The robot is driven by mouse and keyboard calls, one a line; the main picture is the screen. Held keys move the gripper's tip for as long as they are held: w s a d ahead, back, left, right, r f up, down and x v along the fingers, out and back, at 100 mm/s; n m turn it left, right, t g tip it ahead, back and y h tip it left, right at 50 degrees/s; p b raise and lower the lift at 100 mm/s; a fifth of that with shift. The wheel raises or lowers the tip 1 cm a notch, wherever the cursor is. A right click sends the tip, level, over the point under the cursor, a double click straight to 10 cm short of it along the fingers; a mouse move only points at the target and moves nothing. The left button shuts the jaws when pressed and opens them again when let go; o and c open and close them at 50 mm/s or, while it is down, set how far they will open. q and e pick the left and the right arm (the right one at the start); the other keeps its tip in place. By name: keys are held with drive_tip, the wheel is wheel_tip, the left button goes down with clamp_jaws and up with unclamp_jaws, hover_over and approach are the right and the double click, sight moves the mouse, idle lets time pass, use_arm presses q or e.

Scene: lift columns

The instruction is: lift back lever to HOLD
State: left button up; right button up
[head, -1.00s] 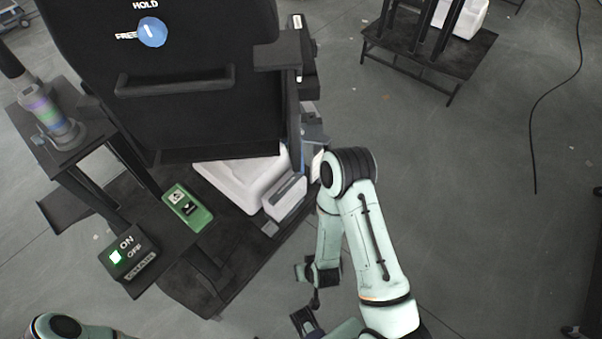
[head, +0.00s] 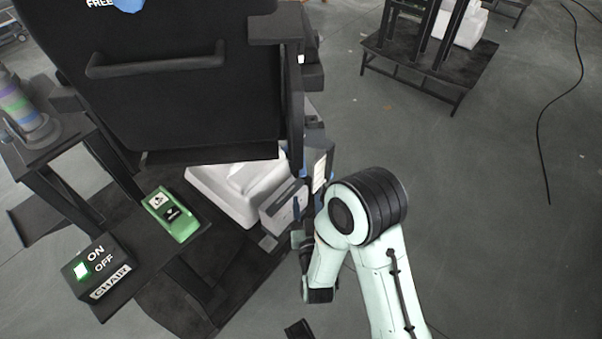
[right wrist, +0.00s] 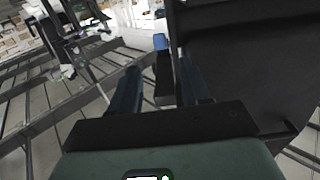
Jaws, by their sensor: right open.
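The chair's black back (head: 185,105) fills the upper left of the head view. Its blue dial (head: 130,4) is cut by the top edge beside the FREE label; HOLD is out of frame. In the right wrist view a dark lever with a blue end (right wrist: 161,43) stands ahead, in line with the gap between my fingers. I cannot clearly pick out the lever in the head view. My right gripper (head: 308,192) is beside the chair's right side, partly lost against dark parts. In the right wrist view its fingers (right wrist: 158,85) are apart and hold nothing. My left gripper is not clearly visible.
A dark panel (right wrist: 250,70) stands close to the right finger. An armrest (head: 275,28) is above my right gripper. A green device (head: 175,215) and an ON/OFF CHAIR box (head: 100,268) sit at lower left. Open floor (head: 470,200) lies right.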

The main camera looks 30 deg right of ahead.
sight(303, 176)
drive_tip(key=b+x, duration=0.4)
drive_tip(key=b, duration=0.1)
drive_tip(key=shift+w+d+f, duration=0.15)
drive_tip(key=shift+f, duration=0.05)
drive_tip(key=x, duration=0.6)
drive_tip(key=shift+r, duration=0.15)
use_arm(q)
drive_tip(key=w+a+f+y, duration=0.1)
drive_tip(key=w+a+f, duration=0.2)
drive_tip(key=f, duration=0.5)
drive_tip(key=shift+w+a+n+t, duration=0.3)
drive_tip(key=shift+a+n+t, duration=0.1)
use_arm(e)
drive_tip(key=shift+x, duration=0.75)
use_arm(q)
drive_tip(key=shift+r, duration=0.1)
use_arm(e)
clamp_jaws()
